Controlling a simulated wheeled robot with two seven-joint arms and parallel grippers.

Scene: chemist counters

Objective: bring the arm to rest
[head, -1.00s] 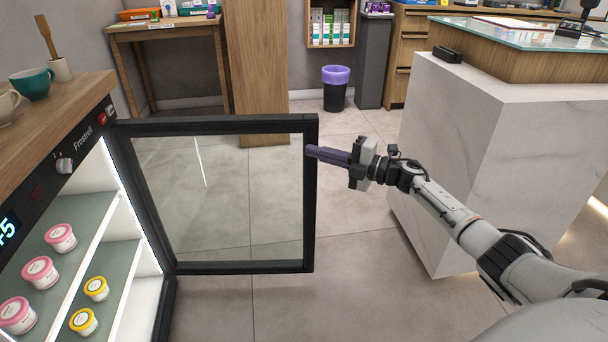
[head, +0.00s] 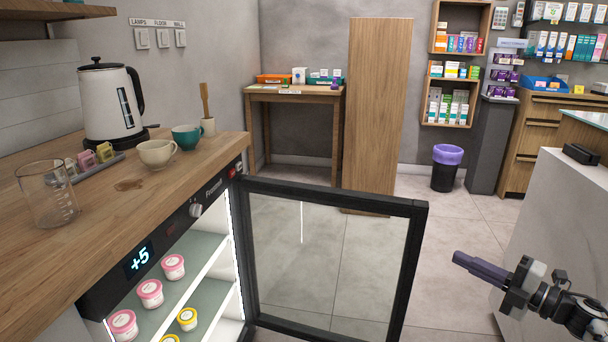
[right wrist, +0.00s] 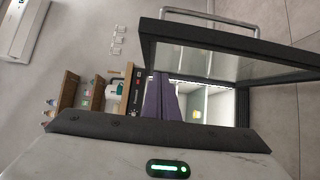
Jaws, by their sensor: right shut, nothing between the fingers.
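My right gripper (head: 480,268) is at the lower right of the head view. Its purple fingers are shut with nothing between them, and they point left toward the fridge door. It hangs in free air, with a gap between its fingertips and the open glass door (head: 408,262). In the right wrist view the purple fingers (right wrist: 160,97) show in front of the lit fridge interior. My left gripper is not in view.
The fridge (head: 135,262) stands open, with pink and yellow tubs on its shelves. A kettle (head: 105,105), cups and a glass beaker (head: 48,195) stand on the wooden counter above. A white marble counter (head: 560,215) is at right. Tiled floor lies beyond the door.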

